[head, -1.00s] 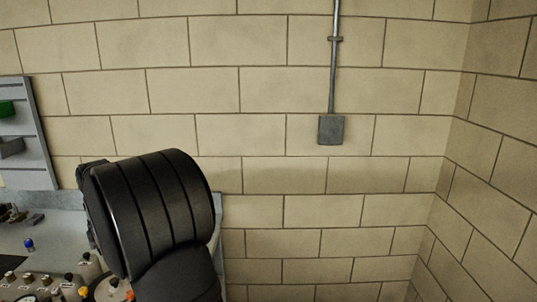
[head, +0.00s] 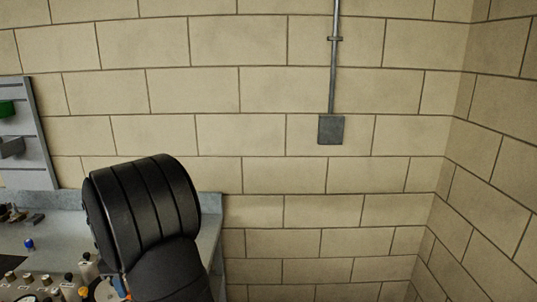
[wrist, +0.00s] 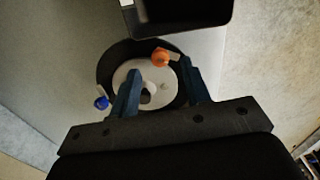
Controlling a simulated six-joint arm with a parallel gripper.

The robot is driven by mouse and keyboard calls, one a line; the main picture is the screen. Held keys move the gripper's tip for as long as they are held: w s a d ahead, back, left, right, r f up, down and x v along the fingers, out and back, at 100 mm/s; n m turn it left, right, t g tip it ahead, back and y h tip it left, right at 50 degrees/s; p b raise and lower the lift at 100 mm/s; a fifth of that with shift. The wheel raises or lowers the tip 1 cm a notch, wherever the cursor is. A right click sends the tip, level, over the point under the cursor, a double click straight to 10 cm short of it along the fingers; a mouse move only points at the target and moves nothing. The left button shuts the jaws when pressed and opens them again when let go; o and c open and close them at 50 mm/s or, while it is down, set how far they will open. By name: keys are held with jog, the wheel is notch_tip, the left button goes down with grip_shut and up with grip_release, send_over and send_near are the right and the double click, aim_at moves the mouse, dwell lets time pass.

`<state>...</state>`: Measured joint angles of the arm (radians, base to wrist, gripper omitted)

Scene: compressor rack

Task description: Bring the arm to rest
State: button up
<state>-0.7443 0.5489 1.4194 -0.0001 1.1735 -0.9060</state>
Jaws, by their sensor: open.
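My gripper (wrist: 161,68) shows in the wrist view with its two dark blue fingers spread apart. Nothing is held between them. Beyond the fingers is a round dark dish or ring with a pale disc (wrist: 130,72) inside it; how far below the fingers it lies I cannot tell. In the head view, my black arm link (head: 145,205) stands over the right end of the bench, and my gripper is not seen there.
An orange-capped piece (wrist: 160,57) and a blue-capped piece (wrist: 101,102) lie at the dish. A black bin (wrist: 180,14) is just beyond it. The grey bench (head: 60,230) carries several small capped pieces at left. A wall box (head: 331,130) hangs right.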

notch_tip(320, 180, down, 3)
jog(key=m, duration=0.4)
jog(key=shift+r, duration=0.1)
jog(key=m, duration=0.4)
jog(key=shift+m, duration=0.4)
jog(key=m, duration=0.4)
jog(key=shift+m, duration=2.1)
